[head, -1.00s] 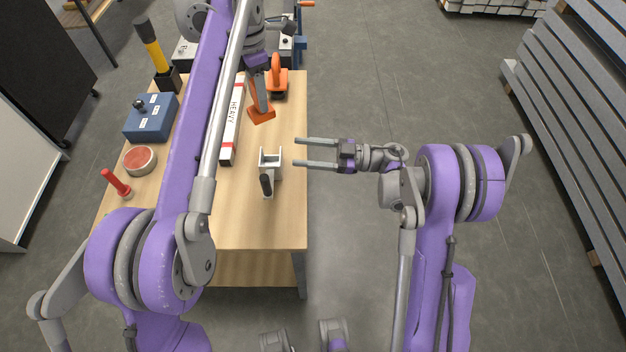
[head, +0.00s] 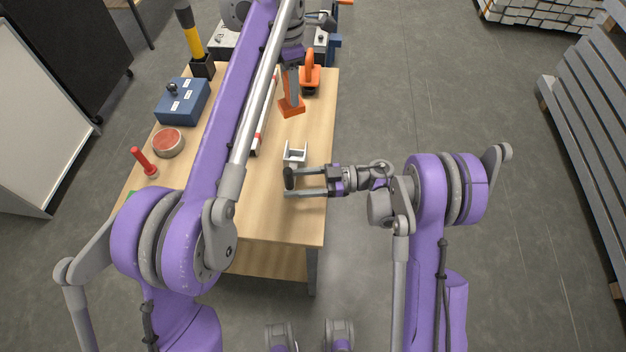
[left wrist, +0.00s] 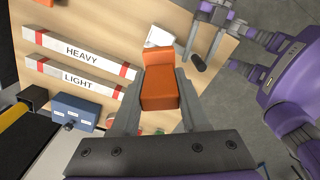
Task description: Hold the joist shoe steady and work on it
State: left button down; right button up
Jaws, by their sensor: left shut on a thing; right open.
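A grey U-shaped metal bracket (head: 295,153), which looks like the joist shoe, stands near the table's right edge. A dark-ended handle (head: 289,178) is at its near side; how they join is hidden. My left gripper (head: 291,98) is shut on an orange L-shaped piece (head: 291,108), beyond the bracket; the piece also shows between its fingers in the left wrist view (left wrist: 160,88). My right gripper (head: 291,182) is open, coming in from the right, its fingertips beside or around the dark handle. I cannot tell whether they touch it.
A long white bar marked HEAVY (left wrist: 80,50) and one marked LIGHT (left wrist: 75,76) lie left of the orange piece. A blue box (head: 183,100), a round red-topped tin (head: 168,142) and a red peg (head: 143,160) line the left side. The table's near part (head: 280,225) is clear.

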jog(key=shift+a, duration=0.8)
jog(key=shift+c, duration=0.3)
grip_shut()
dwell(0.8)
